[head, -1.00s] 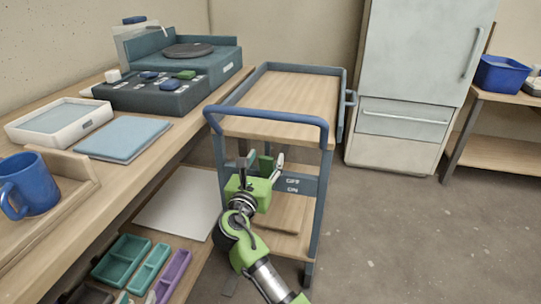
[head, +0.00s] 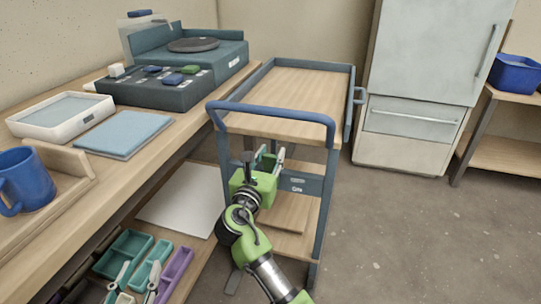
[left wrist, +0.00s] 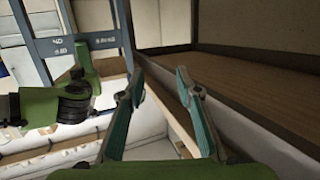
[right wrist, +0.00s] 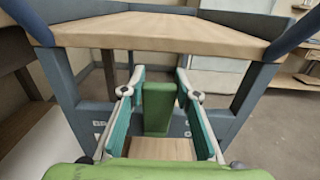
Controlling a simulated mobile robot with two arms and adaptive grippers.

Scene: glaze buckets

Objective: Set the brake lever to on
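The brake lever's green grip (right wrist: 158,108) stands upright between the fingers of my right gripper (right wrist: 160,78) in the right wrist view. The fingers are spread, one on each side of the grip. In the head view my right gripper (head: 265,160) is under the cart's handle, beside the label plate (head: 297,184). ON is readable there; the label above it is not clear. I cannot tell which label the lever points to. My left gripper (left wrist: 158,75) is open and empty; its fingertips show low in the head view (head: 137,277), over the colored trays.
The cart (head: 300,85) has a blue handle (head: 270,108) above my right gripper. A fridge (head: 425,60) stands behind. The floor at right is clear.

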